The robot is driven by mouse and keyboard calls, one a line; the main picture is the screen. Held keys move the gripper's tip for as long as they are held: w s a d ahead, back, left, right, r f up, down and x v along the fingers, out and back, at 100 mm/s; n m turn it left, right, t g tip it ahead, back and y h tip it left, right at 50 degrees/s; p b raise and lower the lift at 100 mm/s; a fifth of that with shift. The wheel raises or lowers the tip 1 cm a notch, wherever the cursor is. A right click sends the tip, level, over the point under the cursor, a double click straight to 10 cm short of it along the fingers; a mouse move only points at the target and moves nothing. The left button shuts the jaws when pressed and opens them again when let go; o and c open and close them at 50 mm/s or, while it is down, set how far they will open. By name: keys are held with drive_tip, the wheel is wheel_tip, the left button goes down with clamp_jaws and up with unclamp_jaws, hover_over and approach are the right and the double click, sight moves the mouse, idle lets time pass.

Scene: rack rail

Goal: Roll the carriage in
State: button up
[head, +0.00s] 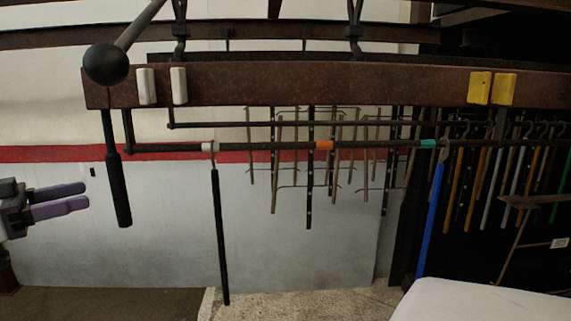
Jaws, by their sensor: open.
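A long rusty brown beam (330,86) runs across the upper view; I cannot tell for sure which part is the carriage. White blocks (147,86) sit near its left end and yellow blocks (479,88) near its right. A thin dark rail (270,146) runs below it, with white, orange (324,145) and teal (428,144) bands. A black rod (221,240) hangs at the white band and a blue rod (431,220) near the teal one. A black handle (118,190) hangs at the beam's left end. My gripper (87,196), with purple fingers, is open and empty, left of the handle, apart from it.
A dark ball on a bar (106,64) overlaps the beam's left end. Dark slotted bars (310,185) hang behind the rail. Several coloured rods (487,200) hang at the right. A white surface (480,302) fills the lower right. The space between handle and black rod is clear.

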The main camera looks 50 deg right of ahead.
drive_tip(key=shift+b+x, duration=0.35)
drive_tip(key=shift+x, duration=3.45)
clamp_jaws()
